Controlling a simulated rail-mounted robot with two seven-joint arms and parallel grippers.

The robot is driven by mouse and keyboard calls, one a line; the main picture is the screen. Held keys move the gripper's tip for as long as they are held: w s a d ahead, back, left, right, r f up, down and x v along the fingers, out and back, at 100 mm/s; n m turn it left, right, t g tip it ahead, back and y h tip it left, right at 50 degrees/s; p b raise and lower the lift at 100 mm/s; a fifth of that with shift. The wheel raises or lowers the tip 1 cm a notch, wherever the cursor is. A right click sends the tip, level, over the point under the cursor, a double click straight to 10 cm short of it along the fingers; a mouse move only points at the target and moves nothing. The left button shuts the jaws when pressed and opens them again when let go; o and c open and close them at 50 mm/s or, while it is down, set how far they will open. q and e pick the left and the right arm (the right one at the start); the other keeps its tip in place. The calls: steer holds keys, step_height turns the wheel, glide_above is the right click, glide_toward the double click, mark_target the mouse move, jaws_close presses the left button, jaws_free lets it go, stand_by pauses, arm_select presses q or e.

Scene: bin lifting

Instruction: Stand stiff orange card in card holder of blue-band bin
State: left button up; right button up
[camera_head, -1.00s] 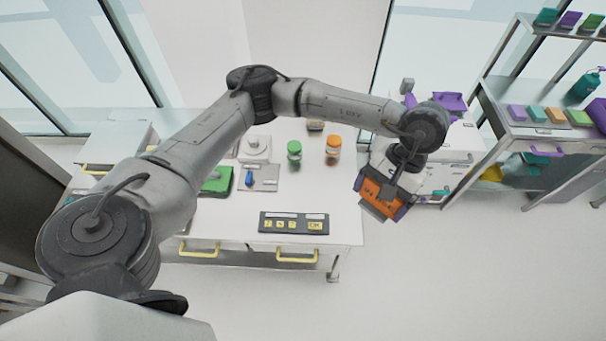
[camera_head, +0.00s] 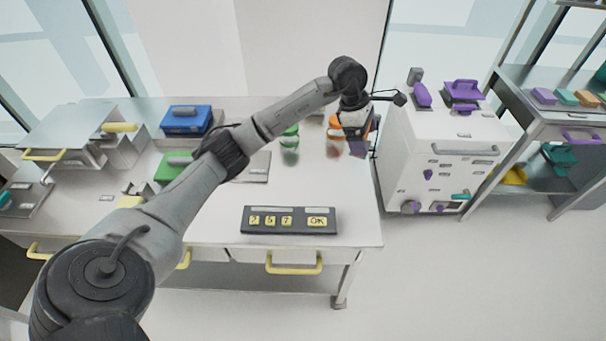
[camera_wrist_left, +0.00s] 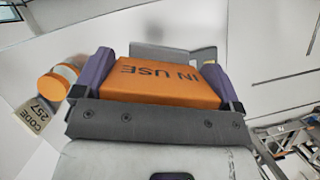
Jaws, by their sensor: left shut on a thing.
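My left gripper (camera_head: 357,140) is over the right end of the white table in the head view. In the left wrist view its two purple fingers (camera_wrist_left: 155,78) are shut on the sides of the stiff orange card (camera_wrist_left: 170,85), which bears the words "IN USE". The card is held clear of the table, and its orange edge barely shows in the head view. A blue-lidded box (camera_head: 187,120) stands at the back left of the table. I cannot make out a blue-band bin or a card holder for certain. My right gripper is not in view.
A green-lidded jar (camera_head: 289,145) stands left of the gripper; an orange-lidded jar (camera_wrist_left: 57,82) is close to it. A keypad (camera_head: 290,220) lies near the front edge. A white cabinet (camera_head: 440,150) with purple handles stands to the right.

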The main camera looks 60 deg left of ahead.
arm_select(q)
steer(key=a+f+n+t+y+b, duration=0.1)
steer(key=a+f+n+b, duration=0.3)
steer(key=a+f, duration=0.3)
steer(key=b, duration=0.3)
glide_toward(318, 159)
steer(key=shift+w+d, duration=0.65)
steer(key=shift+f+n+b, duration=0.3)
steer(key=shift+f+b, duration=0.25)
steer(key=shift+f, duration=1.45)
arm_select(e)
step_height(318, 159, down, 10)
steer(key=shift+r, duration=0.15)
